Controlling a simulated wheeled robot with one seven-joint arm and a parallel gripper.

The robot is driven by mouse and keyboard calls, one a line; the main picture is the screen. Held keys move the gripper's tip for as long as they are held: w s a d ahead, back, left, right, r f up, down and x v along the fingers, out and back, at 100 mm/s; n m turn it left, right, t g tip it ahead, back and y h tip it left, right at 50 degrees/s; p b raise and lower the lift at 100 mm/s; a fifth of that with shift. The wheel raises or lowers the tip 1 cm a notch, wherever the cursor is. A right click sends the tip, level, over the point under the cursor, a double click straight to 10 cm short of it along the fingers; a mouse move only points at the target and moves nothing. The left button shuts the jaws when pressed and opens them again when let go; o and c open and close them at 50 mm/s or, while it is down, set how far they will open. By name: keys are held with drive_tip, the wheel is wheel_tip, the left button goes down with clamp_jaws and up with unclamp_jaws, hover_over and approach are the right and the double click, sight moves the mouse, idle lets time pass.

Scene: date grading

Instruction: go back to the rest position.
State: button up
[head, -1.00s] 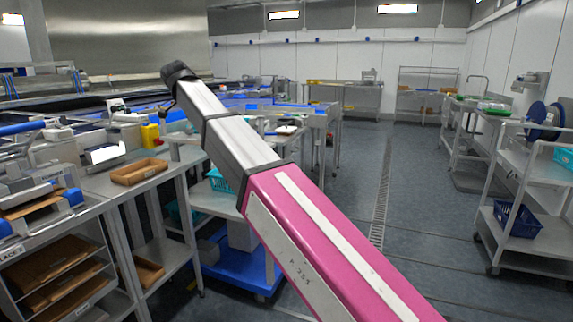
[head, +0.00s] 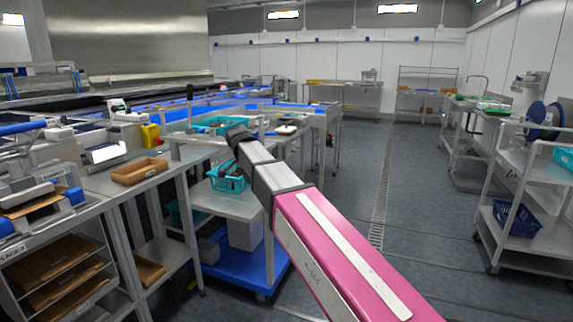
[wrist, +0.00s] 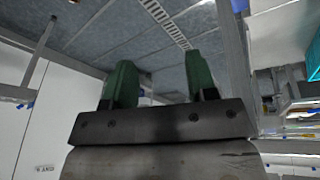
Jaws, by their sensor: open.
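My gripper shows in the wrist view (wrist: 160,88). Its two green fingers stand well apart with nothing between them, and the grey floor shows beyond them. In the head view my pink and grey arm reaches up and left from the bottom right. Its dark end is near the teal basket (head: 228,178) on the cart at the middle left. The gripper's fingers cannot be made out in the head view.
A steel bench (head: 100,180) with a brown tray (head: 139,171) stands at the left. A cart with a blue base (head: 246,270) is beside it. A shelf trolley (head: 520,245) with a dark blue basket (head: 517,220) stands at the right. The floor (head: 400,200) between is clear.

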drive_tip(key=s+d+f+n+g+y, duration=0.1)
drive_tip(key=s+d+f+n, duration=0.1)
drive_tip(key=d+f, duration=0.65)
drive_tip(key=s+d+f+n, duration=0.2)
drive_tip(key=d+f, duration=0.5)
drive_tip(key=f, duration=0.2)
drive_tip(key=s+d+f+n+y, duration=0.2)
drive_tip(key=s+d+f+n, duration=0.3)
drive_tip(key=s+d+f, duration=0.7)
drive_tip(key=d+f, duration=0.3)
drive_tip(key=shift+f, duration=0.15)
drive_tip(key=shift+o, duration=0.2)
drive_tip(key=shift+d, duration=0.1)
